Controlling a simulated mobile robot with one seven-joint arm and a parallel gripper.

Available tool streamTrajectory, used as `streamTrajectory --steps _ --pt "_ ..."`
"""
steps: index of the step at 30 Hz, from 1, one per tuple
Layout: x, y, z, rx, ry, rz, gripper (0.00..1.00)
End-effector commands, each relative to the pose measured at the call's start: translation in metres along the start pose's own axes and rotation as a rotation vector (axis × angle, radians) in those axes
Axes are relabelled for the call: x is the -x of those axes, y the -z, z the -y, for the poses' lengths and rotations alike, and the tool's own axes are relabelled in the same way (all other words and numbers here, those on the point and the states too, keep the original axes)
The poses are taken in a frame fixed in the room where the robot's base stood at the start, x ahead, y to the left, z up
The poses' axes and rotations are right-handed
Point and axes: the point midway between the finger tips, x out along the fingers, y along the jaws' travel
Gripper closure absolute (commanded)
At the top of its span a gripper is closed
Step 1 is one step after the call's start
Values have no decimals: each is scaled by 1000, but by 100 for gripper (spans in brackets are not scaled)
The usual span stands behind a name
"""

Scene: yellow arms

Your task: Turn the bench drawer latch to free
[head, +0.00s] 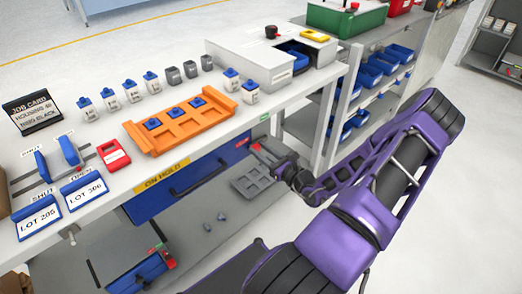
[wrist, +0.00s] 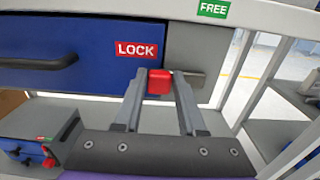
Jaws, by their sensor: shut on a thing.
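The blue bench drawer (head: 185,194) sits under the bench top, with a dark handle; its right end shows in the wrist view (wrist: 95,80). A red latch knob (wrist: 159,83) is between my gripper's fingertips (wrist: 160,78), and they are shut on it. A red LOCK label (wrist: 136,50) is above left of the knob. A green FREE label (wrist: 213,9) is higher up and right, on the bench edge. In the head view my gripper (head: 262,153) reaches the drawer's right end, and the knob is hard to make out.
The bench top carries an orange tray (head: 157,140), lot signs and several small bottles. A bench leg (head: 323,125) stands right of my gripper. The floor at right is clear.

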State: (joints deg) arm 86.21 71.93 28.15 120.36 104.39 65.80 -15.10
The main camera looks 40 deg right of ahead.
Motion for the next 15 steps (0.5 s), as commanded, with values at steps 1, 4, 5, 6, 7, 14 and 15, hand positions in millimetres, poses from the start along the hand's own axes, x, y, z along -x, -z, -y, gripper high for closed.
streamTrajectory --steps 1,4,5,6,7,14,15 --pt "0 0 0 -5 0 -1 100" --pt "0 -2 0 -26 -1 -2 100" --pt "0 -3 0 -34 -1 -2 100" --pt "0 -4 0 -49 -1 -2 100" --pt "0 -5 0 -62 -1 -3 100" --pt "0 -16 3 -217 0 -2 100" --pt "1 -18 4 -252 0 -2 100"
